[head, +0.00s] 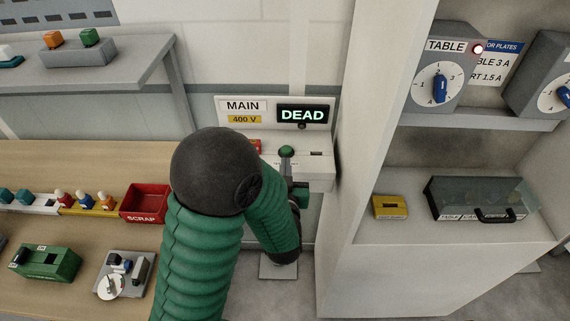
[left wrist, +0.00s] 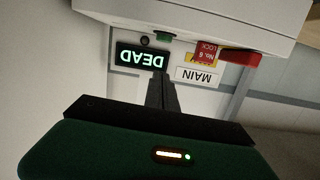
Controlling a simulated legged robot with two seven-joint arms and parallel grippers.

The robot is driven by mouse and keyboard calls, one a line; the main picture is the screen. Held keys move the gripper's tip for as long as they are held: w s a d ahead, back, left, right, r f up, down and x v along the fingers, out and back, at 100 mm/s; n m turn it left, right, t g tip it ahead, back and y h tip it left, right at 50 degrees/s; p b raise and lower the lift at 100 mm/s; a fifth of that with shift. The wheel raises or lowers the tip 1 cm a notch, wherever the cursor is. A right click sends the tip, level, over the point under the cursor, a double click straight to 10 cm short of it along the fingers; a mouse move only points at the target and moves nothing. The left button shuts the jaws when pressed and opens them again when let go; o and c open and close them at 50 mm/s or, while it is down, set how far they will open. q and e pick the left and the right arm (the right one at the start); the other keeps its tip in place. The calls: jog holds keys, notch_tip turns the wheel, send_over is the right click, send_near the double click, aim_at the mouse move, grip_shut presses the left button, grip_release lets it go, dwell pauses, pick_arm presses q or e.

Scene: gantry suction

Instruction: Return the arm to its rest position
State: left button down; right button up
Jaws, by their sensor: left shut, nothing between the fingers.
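My left arm (head: 205,235), in a green sleeve with a dark elbow, bends in front of the main supply box. My left gripper (head: 298,190) is low at the box's front, partly hidden by its own wrist. In the left wrist view its dark fingers (left wrist: 161,92) are together with nothing between them. The main box (head: 318,172) has a MAIN 400 V sign (head: 243,110) and a lit display (head: 302,115) reading DEAD. A green knob (head: 287,151) stands on it. A red lock tag (left wrist: 206,52) and red handle (left wrist: 240,57) show in the left wrist view. My right gripper is out of view.
The wooden bench at left holds a red SCRAP bin (head: 146,203), a green device (head: 45,262) and a grey fixture (head: 123,274). A cabinet (head: 345,200) stands close right, with a yellow box (head: 390,207) and a clear-lidded case (head: 480,200). A grey shelf (head: 120,70) is upper left.

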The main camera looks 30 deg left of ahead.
pick_arm(q)
jog(key=shift+w+d, duration=0.15)
jog(key=shift+d, duration=0.25)
jog(key=shift+a, duration=0.15)
jog(key=shift+a+f, duration=0.1)
jog(key=shift+a, duration=0.1)
jog(key=s+d+f+m+g+h, duration=0.2)
jog(key=s+d+f+g+h, duration=0.15)
jog(key=d, duration=0.25)
jog(key=s+d+f+m+g+h, duration=0.3)
jog(key=d+f+h, duration=0.2)
jog(key=d, duration=0.1)
jog(key=s+f+m+g, duration=0.1)
jog(key=s+g, duration=0.4)
jog(key=s, duration=0.4)
jog(key=shift+s+a+f, duration=0.3)
jog(key=shift+s+f, duration=0.05)
